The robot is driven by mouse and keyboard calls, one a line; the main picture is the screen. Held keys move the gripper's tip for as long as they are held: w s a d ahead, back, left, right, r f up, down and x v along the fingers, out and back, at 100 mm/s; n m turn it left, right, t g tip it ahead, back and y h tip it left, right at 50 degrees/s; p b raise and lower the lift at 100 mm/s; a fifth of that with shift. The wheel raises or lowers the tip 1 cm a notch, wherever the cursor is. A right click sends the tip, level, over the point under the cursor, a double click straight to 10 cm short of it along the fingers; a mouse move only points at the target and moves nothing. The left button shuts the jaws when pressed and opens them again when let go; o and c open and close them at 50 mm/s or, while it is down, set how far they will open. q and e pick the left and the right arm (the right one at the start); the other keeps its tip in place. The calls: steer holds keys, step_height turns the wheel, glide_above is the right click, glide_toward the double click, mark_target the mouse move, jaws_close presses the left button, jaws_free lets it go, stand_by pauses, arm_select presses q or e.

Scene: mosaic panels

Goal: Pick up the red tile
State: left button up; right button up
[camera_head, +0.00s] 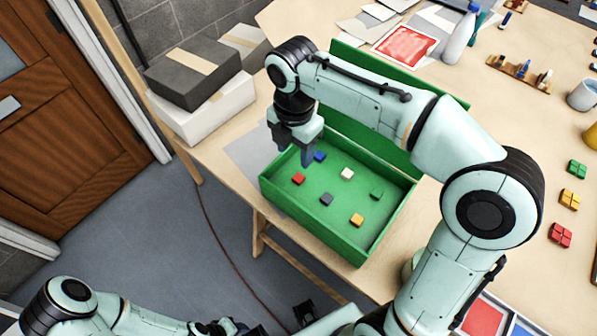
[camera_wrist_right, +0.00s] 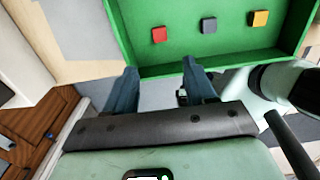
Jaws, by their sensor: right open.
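The red tile (camera_head: 298,179) lies flat on the floor of the green box (camera_head: 344,253), near its left end. It also shows in the right wrist view (camera_wrist_right: 159,34), on the green floor just beyond my fingertips. My right gripper (camera_head: 306,158) is open and empty, above the left part of the box near the red tile. In the right wrist view its two blue-grey fingers (camera_wrist_right: 160,68) stand apart with nothing between them.
The box also holds a blue tile (camera_head: 320,156), a white tile (camera_head: 347,173), a dark grey tile (camera_head: 326,199), a yellow tile (camera_head: 357,220) and a green tile (camera_head: 376,195). The box walls stand around them. Stacked boxes (camera_head: 195,75) are at the back left.

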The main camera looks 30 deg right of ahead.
glide_above(297, 178)
steer(key=f, duration=0.5)
steer(key=shift+s+a+b, duration=0.25)
steer(key=shift+s+b, duration=0.05)
steer(key=shift+b, duration=0.05)
steer(key=shift+w+f, duration=0.15)
steer(key=shift+f, duration=0.25)
steer(key=f, duration=0.5)
steer(key=shift+d+b, duration=0.3)
steer(key=shift+b, duration=0.05)
arm_select(q)
steer(key=shift+s+f, duration=0.3)
steer(key=shift+f, duration=0.2)
steer(key=shift+s+f, duration=0.25)
steer(key=shift+f, duration=0.2)
arm_select(e)
steer(key=shift+w, duration=0.1)
jaws_close()
